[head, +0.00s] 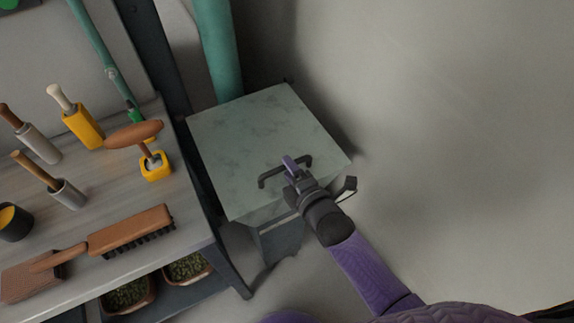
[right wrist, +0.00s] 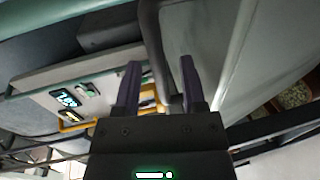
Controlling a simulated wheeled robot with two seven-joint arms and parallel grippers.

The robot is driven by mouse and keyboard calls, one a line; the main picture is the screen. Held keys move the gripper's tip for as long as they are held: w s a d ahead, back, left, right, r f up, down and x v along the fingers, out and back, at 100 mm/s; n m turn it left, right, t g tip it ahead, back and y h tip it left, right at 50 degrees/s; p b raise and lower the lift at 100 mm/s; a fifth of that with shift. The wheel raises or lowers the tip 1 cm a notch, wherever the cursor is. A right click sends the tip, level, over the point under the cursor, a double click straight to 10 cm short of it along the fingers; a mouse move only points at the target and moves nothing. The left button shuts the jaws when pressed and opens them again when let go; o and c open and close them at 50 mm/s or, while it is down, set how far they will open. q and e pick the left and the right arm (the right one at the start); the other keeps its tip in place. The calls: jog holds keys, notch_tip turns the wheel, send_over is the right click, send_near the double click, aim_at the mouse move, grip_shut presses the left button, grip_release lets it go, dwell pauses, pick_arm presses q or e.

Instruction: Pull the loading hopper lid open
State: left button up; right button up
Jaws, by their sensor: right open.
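The loading hopper lid (head: 250,130) is a square, mottled grey-green plate, lying closed on top of the hopper. A dark bar handle (head: 268,179) stands on the lid near its front edge. My right gripper (head: 290,163) is at the handle, coming from the lower right, and partly hides it. In the right wrist view the gripper's two purple fingers (right wrist: 160,80) are apart. A dark bar, which looks like the handle (right wrist: 152,40), runs between them. I cannot tell whether either finger touches it. My left gripper is not in view.
A wooden bench (head: 190,222) stands left of the hopper, with a brush (head: 130,232) and several handled tools on it. A green pipe (head: 218,50) rises behind the lid. Trays (head: 128,294) sit under the bench. The floor to the right is clear.

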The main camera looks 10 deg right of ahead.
jog(key=shift+x, duration=0.9)
grip_shut()
dwell(0.8)
